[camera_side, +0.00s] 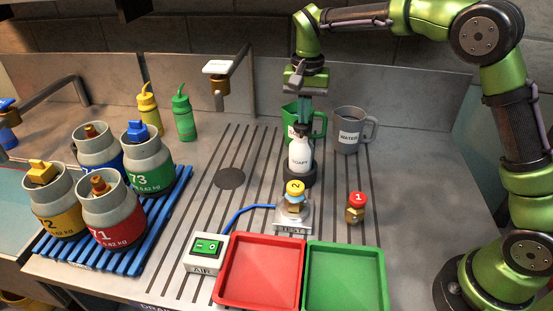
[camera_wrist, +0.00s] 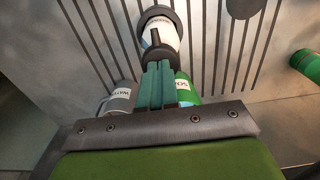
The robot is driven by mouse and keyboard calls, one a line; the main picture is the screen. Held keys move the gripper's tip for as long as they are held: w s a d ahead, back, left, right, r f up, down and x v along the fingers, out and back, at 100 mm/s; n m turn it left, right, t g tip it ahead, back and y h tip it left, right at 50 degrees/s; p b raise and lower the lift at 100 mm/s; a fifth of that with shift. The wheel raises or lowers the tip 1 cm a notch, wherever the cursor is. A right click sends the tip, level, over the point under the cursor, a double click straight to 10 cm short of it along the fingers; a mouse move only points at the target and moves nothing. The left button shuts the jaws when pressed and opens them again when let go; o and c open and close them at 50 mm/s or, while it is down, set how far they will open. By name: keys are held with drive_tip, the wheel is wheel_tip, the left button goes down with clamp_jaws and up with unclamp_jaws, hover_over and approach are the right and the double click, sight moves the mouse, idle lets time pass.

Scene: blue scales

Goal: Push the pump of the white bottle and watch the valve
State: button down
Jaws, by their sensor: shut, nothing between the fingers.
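The white bottle (camera_side: 300,157) stands upright in a dark round holder, its label facing the side camera and its black pump on top. It also shows in the wrist view (camera_wrist: 160,30). My gripper (camera_side: 304,121) points down with its teal fingers together and empty. The fingertips (camera_wrist: 157,66) are right over the pump; they look at or almost at its head, and I cannot tell whether they touch. A valve with a yellow cap marked 2 (camera_side: 295,192) sits on the TEST stand (camera_side: 292,217), in front of the bottle. A brass valve with a red cap marked 1 (camera_side: 356,206) stands to the right.
A green jug (camera_side: 318,118) and a grey WATER jug (camera_side: 349,130) stand close behind the bottle. The AIR switch box (camera_side: 206,252), a red tray (camera_side: 260,270) and a green tray (camera_side: 345,278) are in front. Several gas cylinders stand on a blue rack (camera_side: 95,258) at left.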

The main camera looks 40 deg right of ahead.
wheel_tip(320, 180, up, 13)
